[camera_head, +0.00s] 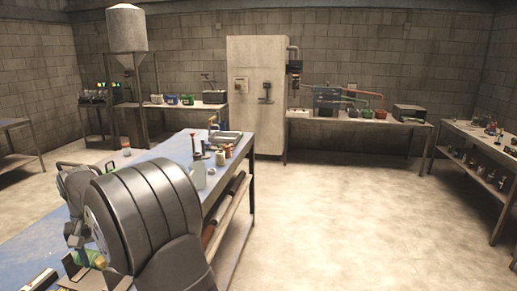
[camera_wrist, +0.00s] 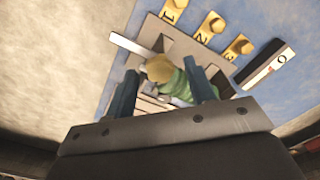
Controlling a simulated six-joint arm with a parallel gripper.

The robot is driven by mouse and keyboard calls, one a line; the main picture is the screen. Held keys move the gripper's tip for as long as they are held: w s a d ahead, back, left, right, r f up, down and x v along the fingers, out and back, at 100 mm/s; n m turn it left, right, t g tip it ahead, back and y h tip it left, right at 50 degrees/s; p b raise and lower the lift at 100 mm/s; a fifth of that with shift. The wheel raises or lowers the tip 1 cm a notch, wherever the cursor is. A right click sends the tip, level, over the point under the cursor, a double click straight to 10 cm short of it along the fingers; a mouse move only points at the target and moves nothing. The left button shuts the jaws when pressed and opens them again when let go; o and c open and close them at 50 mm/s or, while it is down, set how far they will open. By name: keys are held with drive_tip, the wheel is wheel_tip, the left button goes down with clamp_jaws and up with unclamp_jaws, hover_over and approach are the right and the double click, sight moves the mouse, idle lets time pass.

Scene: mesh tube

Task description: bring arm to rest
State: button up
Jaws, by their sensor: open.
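My gripper (camera_wrist: 161,68) is open in the wrist view, its two dark fingers apart. A green object with a tan, rounded end (camera_wrist: 172,80) shows between and beyond the fingers, lying in a grey holder (camera_wrist: 178,43). Neither finger visibly grips it; whether they touch it cannot be told. In the head view a green and yellow piece (camera_head: 92,258) shows at the lower left beside my arm, which hides much of that part of the blue table (camera_head: 40,236).
Gold tags marked 1, 2 and 3 (camera_wrist: 209,27) and a black and white strip (camera_wrist: 265,66) lie beside the holder. Bottles and small containers (camera_head: 198,172) stand farther along the table. Open floor (camera_head: 330,220) lies to the right.

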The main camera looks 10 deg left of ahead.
idle(0.4)
wheel_tip(320, 180, up, 17)
wheel_tip(320, 180, down, 18)
drive_tip(key=shift+r, duration=0.15)
drive_tip(key=shift+r+n, duration=0.25)
drive_tip(key=shift+n, duration=0.25)
drive_tip(key=n, duration=0.4)
drive_tip(key=shift+n, duration=0.3)
drive_tip(key=shift+r+n, duration=0.3)
drive_tip(key=shift+r, duration=0.05)
wheel_tip(320, 180, up, 14)
